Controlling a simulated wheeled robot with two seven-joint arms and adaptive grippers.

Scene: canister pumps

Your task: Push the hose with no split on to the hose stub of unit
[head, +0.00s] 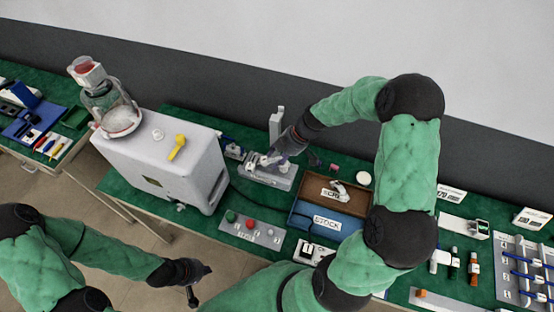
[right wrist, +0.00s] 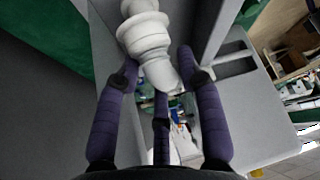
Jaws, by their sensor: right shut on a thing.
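My right gripper (head: 272,157) is at a grey fixture (head: 268,178) with an upright post. In the right wrist view its purple fingers (right wrist: 160,85) are closed around a white, stepped round piece (right wrist: 145,38); I cannot tell whether this is a hose end or a fitting. The white pump unit (head: 160,165) stands left of the fixture, with a clear canister (head: 112,108) and a yellow handle (head: 177,147) on top. A dark hose or cable (head: 243,198) runs beside it. No split is discernible. My left gripper (head: 201,284) hangs in front of the bench, open and empty.
A bin labelled STOCK (head: 327,223) and a brown bin (head: 318,187) lie right of the fixture. A button panel (head: 251,229) lies in front. Several small bottles and a rack (head: 515,270) stand at right. My right arm covers part of the bench.

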